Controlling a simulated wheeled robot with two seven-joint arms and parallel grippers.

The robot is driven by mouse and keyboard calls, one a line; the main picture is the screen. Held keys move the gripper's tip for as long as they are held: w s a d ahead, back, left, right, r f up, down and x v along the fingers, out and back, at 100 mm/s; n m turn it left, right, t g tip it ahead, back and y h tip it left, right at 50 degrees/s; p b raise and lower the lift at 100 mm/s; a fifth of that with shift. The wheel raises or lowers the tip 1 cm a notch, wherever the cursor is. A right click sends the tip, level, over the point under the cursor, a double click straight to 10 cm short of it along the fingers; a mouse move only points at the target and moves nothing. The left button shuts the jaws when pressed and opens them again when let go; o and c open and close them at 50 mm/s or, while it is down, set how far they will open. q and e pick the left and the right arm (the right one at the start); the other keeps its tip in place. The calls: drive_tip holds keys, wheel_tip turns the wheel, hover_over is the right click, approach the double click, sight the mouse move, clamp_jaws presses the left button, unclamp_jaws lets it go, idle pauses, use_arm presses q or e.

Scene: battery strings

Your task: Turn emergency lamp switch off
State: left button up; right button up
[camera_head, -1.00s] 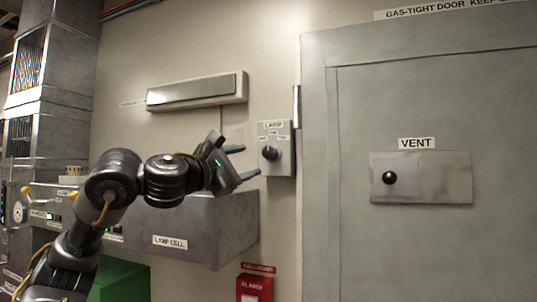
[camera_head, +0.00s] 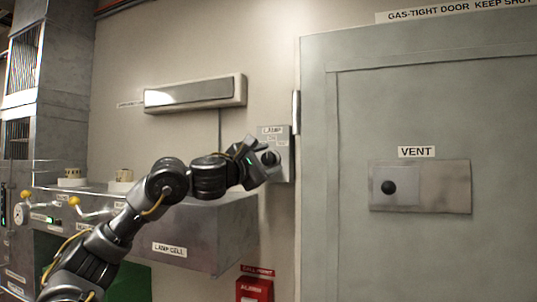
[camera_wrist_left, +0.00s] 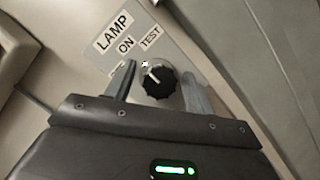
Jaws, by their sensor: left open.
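The lamp switch is a grey wall box (camera_head: 284,142) labelled LAMP, with a round black knob (camera_head: 269,158). In the left wrist view the knob (camera_wrist_left: 158,84) has a white pointer line toward its upper left, near the ON label (camera_wrist_left: 126,45). A TEST label (camera_wrist_left: 151,37) sits to the right, and a third label at the lower left is mostly hidden by a finger. My left gripper (camera_wrist_left: 158,88) is open, with one finger on each side of the knob; whether they touch it I cannot tell. It also shows at the box in the head view (camera_head: 267,163). My right gripper is out of view.
A lamp fixture (camera_head: 195,93) hangs on the wall above left. The grey LAMP CELL box (camera_head: 215,225) juts out below my left arm. A red alarm call point (camera_head: 254,290) is lower down. The gas-tight door (camera_head: 345,250) with its vent stands to the right.

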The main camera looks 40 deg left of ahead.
use_arm(q)
drive_tip(key=shift+w, duration=0.15)
drive_tip(key=c, duration=1)
drive_tip(key=shift+o, duration=0.2)
drive_tip(key=shift+f+n+b, duration=0.25)
drive_tip(key=shift+n+b, duration=0.45)
drive_tip(key=shift+b, duration=0.25)
drive_tip(key=n+t+y+b, duration=0.1)
drive_tip(key=n+b, duration=0.1)
drive_tip(key=n, duration=0.1)
drive_tip(key=shift+y, duration=0.4)
drive_tip(key=n+y+b, duration=0.2)
drive_tip(key=n, duration=0.2)
drive_tip(key=shift+r+b, duration=0.1)
drive_tip(key=shift+b, duration=0.2)
drive_tip(key=shift+r+n+y+b, duration=0.15)
drive_tip(key=shift+n+y+b, duration=0.55)
drive_tip(key=shift+n, duration=1)
drive_tip(key=shift+n+y, duration=0.3)
drive_tip(key=shift+r, duration=0.1)
